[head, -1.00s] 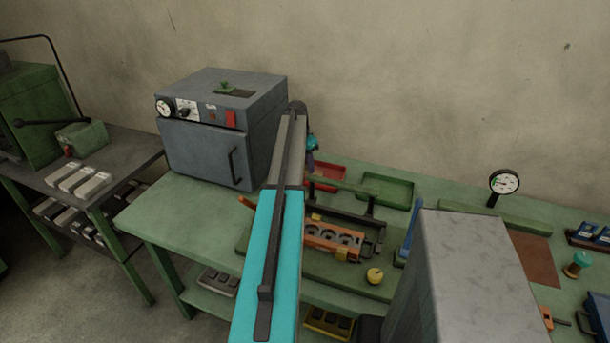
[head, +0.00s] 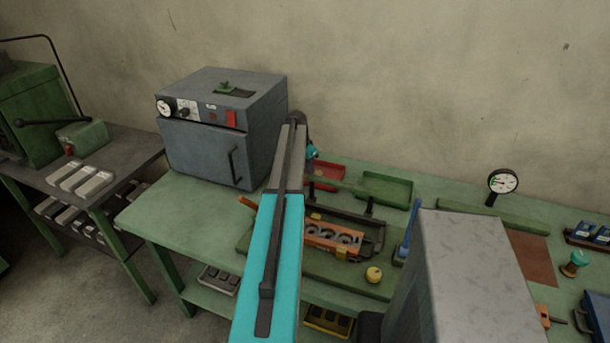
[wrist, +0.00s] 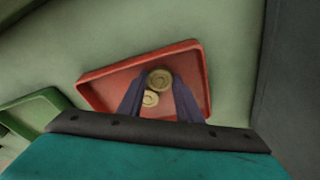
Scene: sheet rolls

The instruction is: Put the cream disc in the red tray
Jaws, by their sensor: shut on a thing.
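In the wrist view a round cream disc (wrist: 159,79) sits between the fingertips of my gripper (wrist: 159,82), which is shut on it. The red tray (wrist: 108,86) lies behind the fingers, and the held disc appears over its inside. A second, smaller-looking cream disc (wrist: 150,98) shows between the fingers, seemingly lying in the tray. How high the held disc is above the tray floor I cannot tell. In the head view the red tray (head: 329,173) is partly hidden by my arm and wrist, and the discs cannot be made out.
A green tray (head: 386,187) stands right of the red tray; it also shows in the wrist view (wrist: 34,112). A grey oven (head: 222,130) stands to the left. The wall is behind.

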